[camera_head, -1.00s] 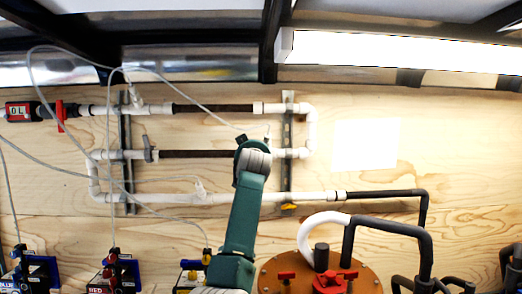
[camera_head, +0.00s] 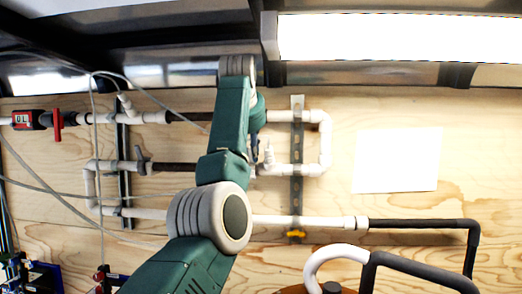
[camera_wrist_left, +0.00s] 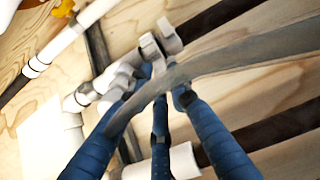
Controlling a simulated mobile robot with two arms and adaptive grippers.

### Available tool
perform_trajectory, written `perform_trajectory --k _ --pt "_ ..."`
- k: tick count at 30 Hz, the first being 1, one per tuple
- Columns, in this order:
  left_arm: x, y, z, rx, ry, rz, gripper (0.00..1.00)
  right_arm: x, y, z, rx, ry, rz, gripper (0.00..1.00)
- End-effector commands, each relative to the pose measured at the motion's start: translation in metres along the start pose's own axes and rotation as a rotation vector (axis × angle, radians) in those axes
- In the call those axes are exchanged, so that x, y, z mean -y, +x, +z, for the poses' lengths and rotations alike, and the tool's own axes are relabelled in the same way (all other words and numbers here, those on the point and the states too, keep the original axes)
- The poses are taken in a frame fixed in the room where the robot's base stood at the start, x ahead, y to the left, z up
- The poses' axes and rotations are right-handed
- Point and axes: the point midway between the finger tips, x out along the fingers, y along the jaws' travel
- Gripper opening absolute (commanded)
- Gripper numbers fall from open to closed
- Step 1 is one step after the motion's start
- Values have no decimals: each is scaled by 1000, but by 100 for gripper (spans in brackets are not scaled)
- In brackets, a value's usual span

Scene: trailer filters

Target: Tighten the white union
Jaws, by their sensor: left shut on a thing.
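My left gripper (camera_wrist_left: 155,95) has blue fingers and is shut on a white fitting (camera_wrist_left: 152,62) in the left wrist view. I cannot tell for sure whether this is the white union. In the head view only a bit of the left gripper (camera_head: 254,147) shows; my green arm hides the rest. It is at the white fittings (camera_head: 268,156) on the middle pipe run, left of the metal strut. A grey curved band crosses in front of the fingers in the wrist view and covers part of the grip. My right gripper is not in view.
A plywood wall (camera_head: 390,110) carries white and dark pipes. A red-handled valve (camera_head: 57,124) is at the left, a metal strut (camera_head: 297,200) at the right. Thin hoses (camera_head: 95,150) hang on the left. A lamp (camera_head: 400,37) is overhead. A dark pipe (camera_head: 420,224) runs lower right.

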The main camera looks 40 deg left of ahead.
Motion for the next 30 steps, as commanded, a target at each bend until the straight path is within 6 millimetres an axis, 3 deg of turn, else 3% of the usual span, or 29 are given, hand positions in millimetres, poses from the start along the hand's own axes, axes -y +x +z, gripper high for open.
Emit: perform_trajectory --k 18,19,21,30 --pt "6 -8 1 30 -7 2 0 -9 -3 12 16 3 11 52" --pt "6 -8 1 30 -7 2 22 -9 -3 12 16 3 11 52" --pt "6 -8 1 30 -6 1 33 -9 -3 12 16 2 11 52" --pt "6 -8 2 35 -3 0 33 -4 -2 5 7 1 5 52"
